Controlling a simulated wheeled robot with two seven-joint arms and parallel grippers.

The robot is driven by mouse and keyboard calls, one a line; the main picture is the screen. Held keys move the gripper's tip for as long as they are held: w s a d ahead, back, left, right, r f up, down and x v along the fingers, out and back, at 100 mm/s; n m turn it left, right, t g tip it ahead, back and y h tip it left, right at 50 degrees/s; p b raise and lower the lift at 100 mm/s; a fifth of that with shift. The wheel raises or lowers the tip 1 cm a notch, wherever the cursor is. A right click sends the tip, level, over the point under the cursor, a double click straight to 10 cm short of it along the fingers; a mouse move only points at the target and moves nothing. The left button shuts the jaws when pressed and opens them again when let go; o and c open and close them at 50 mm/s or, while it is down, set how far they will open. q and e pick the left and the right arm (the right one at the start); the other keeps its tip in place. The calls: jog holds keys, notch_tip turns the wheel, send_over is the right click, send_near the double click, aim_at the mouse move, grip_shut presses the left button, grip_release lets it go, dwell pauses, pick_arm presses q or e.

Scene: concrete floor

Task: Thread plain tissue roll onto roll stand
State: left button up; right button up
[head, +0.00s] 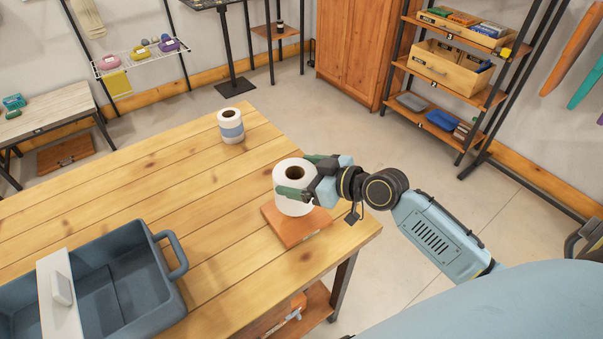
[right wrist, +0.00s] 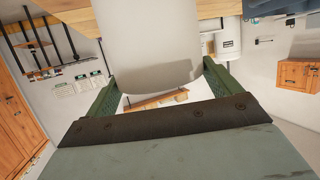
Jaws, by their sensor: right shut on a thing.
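The plain white tissue roll (head: 294,205) is upright over the square reddish-brown base of the roll stand (head: 305,228), near the table's right corner. I cannot tell whether it rests on the base or hangs just above it. The stand's post is not visible. My right gripper (head: 296,183) is shut around the roll from the right, its green fingers on the roll's sides. In the right wrist view, the roll (right wrist: 150,45) stands between the two fingers. My left gripper is not in view.
A dark blue-grey bin with a handle (head: 130,262) fills the table's front left. Table between them is clear. Shelves (head: 445,75) stand at the back right.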

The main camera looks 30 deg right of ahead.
jog(key=o, duration=1)
jog(key=shift+o, duration=0.2)
jog(key=b+v, duration=0.1)
jog(key=v, duration=1.2)
jog(key=shift+s, duration=0.2)
jog(key=shift+d+r, duration=0.1)
